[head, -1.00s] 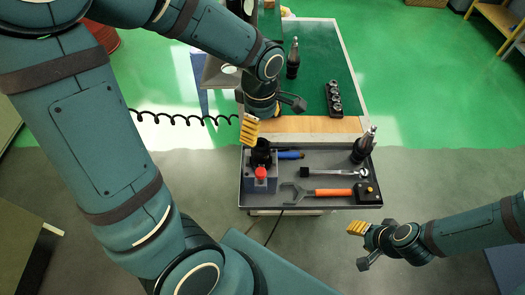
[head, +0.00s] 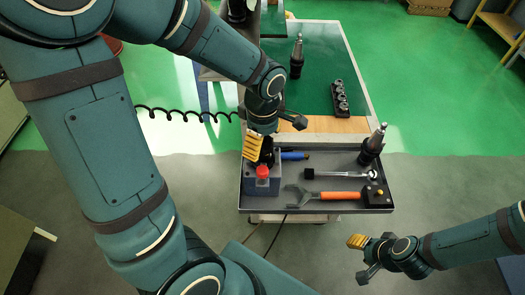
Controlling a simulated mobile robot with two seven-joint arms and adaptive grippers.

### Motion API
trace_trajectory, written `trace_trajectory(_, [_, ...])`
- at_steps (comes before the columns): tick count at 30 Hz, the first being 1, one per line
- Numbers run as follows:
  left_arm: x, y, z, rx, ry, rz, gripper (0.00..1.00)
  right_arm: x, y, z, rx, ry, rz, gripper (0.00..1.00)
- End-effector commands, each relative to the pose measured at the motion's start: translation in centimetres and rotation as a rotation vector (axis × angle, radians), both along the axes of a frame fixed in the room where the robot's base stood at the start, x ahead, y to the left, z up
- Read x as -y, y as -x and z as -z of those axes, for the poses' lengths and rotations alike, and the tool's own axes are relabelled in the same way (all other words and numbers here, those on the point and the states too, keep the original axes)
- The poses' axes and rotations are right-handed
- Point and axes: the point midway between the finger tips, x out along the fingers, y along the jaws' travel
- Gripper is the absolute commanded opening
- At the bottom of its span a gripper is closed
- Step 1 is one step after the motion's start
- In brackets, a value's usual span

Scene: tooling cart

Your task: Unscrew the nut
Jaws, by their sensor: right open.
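A dark tool holder (head: 267,152) stands in a grey block with a red button (head: 263,172) at the left of the tray. Its top, where the nut would sit, is partly hidden by my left gripper, so I cannot make out the nut clearly. My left gripper (head: 276,136) is just above and around this spot, pointing down. Its yellow-padded finger is left of the holder and its other finger stands apart to the right; it looks open. My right gripper (head: 362,257) is open and empty, in front of the tray's right corner.
Behind, a holder (head: 297,57) and a socket rack (head: 340,98) stand on the green mat.

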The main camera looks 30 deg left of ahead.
Motion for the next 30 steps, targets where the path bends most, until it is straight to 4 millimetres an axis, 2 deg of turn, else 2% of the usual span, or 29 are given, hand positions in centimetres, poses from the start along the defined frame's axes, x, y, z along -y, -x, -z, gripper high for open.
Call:
trace_trajectory(1, [0.0, 0.0, 0.0, 0.0, 0.0, 0.0, 0.63, 0.0, 0.0, 0.0, 0.0, 0.0, 0.0, 0.47])
trace_trajectory(5, [0.0, 0.0, 0.0, 0.0, 0.0, 0.0, 0.17, 0.0, 0.0, 0.0, 0.0, 0.0, 0.0, 0.47])
trace_trajectory(6, [0.0, 0.0, 0.0, 0.0, 0.0, 0.0, 0.11, 0.0, 0.0, 0.0, 0.0, 0.0, 0.0, 0.47])
trace_trajectory(11, [0.0, 0.0, 0.1, 0.001, 0.0, -0.042, 0.1, 0.0, 0.0, 0.3, 0.0, 0.0, 0.0, 0.47])
trace_trajectory(22, [0.0, 0.0, 0.1, 0.001, 0.001, -0.471, 0.1, 0.0, 0.0, 1.7, 0.0, 0.0, 0.0, 0.47])
trace_trajectory(30, [0.0, 0.0, 0.0, 0.0, 0.0, -0.527, 0.1, 0.0, 0.0, 1.7, 0.0, 0.0, 0.0, 0.47])
